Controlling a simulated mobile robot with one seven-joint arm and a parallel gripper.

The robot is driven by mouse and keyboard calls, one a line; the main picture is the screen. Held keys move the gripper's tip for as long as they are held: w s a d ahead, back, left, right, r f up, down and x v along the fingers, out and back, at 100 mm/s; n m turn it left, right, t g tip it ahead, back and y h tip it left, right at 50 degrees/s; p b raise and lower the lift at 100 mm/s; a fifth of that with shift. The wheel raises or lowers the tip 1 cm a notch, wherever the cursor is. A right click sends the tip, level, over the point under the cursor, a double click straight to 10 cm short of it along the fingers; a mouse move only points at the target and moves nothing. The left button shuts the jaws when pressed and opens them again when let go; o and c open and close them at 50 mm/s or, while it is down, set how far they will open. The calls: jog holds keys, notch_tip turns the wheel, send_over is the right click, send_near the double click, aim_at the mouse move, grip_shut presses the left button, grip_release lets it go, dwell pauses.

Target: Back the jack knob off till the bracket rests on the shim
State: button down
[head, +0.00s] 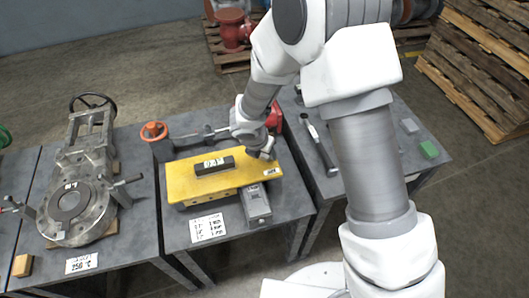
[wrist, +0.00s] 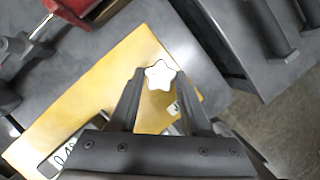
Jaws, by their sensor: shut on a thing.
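A yellow plate-like piece (head: 225,178), which I take for the bracket, lies on the middle grey table; it also shows in the wrist view (wrist: 105,80). A white star-shaped knob (wrist: 158,76) sits over its edge in the wrist view. My gripper (wrist: 159,82) is shut on this knob, one finger on each side. In the head view my gripper (head: 265,153) is at the plate's back right corner and hides the knob. The shim and any gap under the plate cannot be made out.
A dark labelled block (head: 214,166) lies on the plate. A grey box-like unit (head: 256,205) stands at its front right, beside a white label card (head: 208,228). An orange handwheel (head: 153,131) is at the back left. A valve (head: 75,200) lies on the left table.

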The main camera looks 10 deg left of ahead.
jog(key=shift+r+n+y+b, duration=0.1)
jog(key=shift+n+y+b, duration=0.25)
jog(key=shift+n, duration=0.75)
jog(key=shift+c, duration=1.8)
grip_release()
jog(key=d+p+v, duration=0.1)
jog(key=p+v, duration=0.6)
jog(key=v, duration=1)
jog(key=shift+s+a, duration=0.2)
jog(key=shift+a, duration=0.15)
jog(key=shift+r, duration=0.15)
